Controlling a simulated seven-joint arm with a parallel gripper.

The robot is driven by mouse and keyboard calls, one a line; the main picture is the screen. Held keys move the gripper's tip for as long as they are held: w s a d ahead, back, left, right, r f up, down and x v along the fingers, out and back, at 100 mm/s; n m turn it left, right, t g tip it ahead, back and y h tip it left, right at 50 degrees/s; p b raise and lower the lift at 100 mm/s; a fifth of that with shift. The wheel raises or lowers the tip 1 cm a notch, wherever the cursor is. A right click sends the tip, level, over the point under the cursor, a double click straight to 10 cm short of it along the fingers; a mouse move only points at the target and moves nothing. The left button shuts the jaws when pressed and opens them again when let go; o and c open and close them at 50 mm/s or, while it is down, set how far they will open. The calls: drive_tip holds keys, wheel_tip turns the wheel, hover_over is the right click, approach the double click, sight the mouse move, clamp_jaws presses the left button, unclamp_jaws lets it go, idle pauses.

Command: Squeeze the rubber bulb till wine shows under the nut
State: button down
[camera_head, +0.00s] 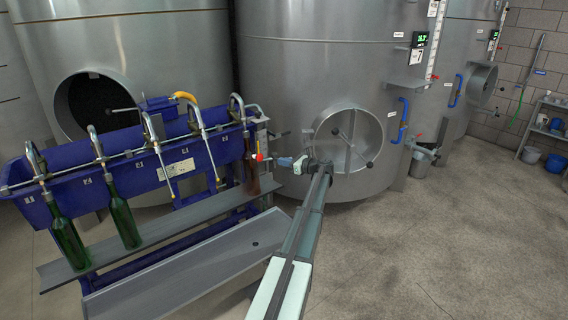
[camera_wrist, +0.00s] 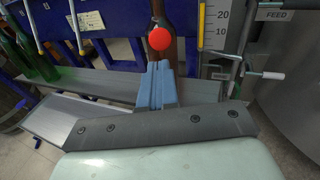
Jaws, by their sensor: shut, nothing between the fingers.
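A round red ball (camera_wrist: 159,39), likely the rubber bulb, sits just beyond my fingertips in the wrist view, in front of a brown bottle-like shape (camera_wrist: 167,62). In the head view the small red ball (camera_head: 259,157) is at the right end of the blue filler. My gripper (camera_head: 283,161) points left at it from the right. In the wrist view my blue fingers (camera_wrist: 158,66) are shut together with nothing between them. They appear slightly short of the ball; the exact gap is unclear. I cannot make out the nut or any wine under it.
The blue filler trough (camera_head: 130,160) has several curved spouts, with green bottles (camera_head: 124,222) at the left. A grey shelf (camera_head: 150,238) runs below.

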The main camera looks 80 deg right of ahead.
sight(262, 158)
drive_tip(key=shift+w, duration=0.1)
drive_tip(key=shift+x, duration=2.9)
drive_tip(key=shift+x, duration=2.1)
drive_tip(key=shift+s+a, duration=0.1)
drive_tip(key=shift+s, duration=0.2)
drive_tip(key=shift+s+a, duration=0.3)
drive_tip(key=shift+s, duration=0.35)
